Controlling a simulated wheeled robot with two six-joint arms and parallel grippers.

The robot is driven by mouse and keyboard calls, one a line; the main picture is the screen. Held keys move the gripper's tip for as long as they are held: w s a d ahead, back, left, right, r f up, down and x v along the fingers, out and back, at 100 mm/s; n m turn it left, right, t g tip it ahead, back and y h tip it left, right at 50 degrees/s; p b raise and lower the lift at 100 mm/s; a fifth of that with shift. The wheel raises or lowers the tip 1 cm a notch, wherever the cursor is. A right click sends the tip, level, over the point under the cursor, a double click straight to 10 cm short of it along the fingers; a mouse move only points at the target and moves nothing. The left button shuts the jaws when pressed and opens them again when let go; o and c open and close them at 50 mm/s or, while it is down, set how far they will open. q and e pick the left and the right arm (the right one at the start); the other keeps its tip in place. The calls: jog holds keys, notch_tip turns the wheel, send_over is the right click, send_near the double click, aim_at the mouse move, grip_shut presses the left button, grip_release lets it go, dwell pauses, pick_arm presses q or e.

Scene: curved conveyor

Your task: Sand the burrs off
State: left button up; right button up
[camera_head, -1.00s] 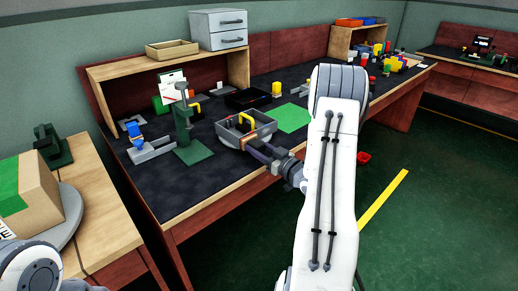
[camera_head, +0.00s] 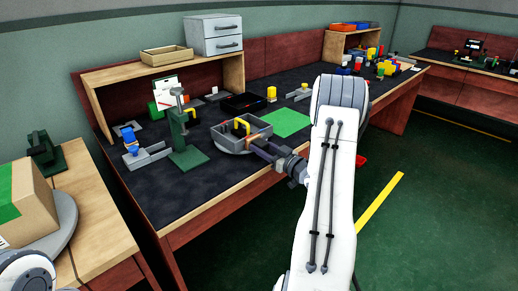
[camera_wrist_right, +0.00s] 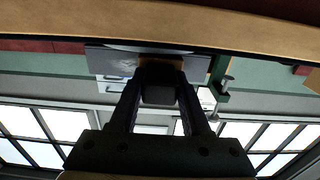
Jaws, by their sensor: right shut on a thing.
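A grey open-topped part (camera_head: 228,146) with a yellow-and-black piece (camera_head: 240,127) at it sits on a round base on the dark bench top. My right gripper (camera_head: 259,143) reaches in from the right, against or very close to the grey part's near right side. It is shut on a small tan and dark grey block (camera_wrist_right: 160,82), which shows between the fingers in the right wrist view. Contact between block and part cannot be made out. Burrs are too small to see. My left gripper is not in view.
A box (camera_head: 28,205) sits on the left table.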

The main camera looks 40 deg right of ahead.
jog(key=shift+w+d, duration=0.2)
jog(key=shift+d, duration=1.75)
jog(key=shift+w+d, duration=0.2)
jog(key=shift+d, duration=1.7)
jog(key=shift+w, duration=0.15)
jog(key=shift+s+a+p, duration=0.2)
jog(key=shift+a+p, duration=0.05)
jog(key=shift+a, duration=2.75)
jog(key=shift+s+a+p, duration=0.2)
jog(key=shift+a+p, duration=0.05)
jog(key=shift+a, duration=2.75)
jog(key=s, duration=0.6)
jog(key=shift+d, duration=0.3)
jog(key=shift+s+d, duration=0.1)
jog(key=shift+s, duration=1.4)
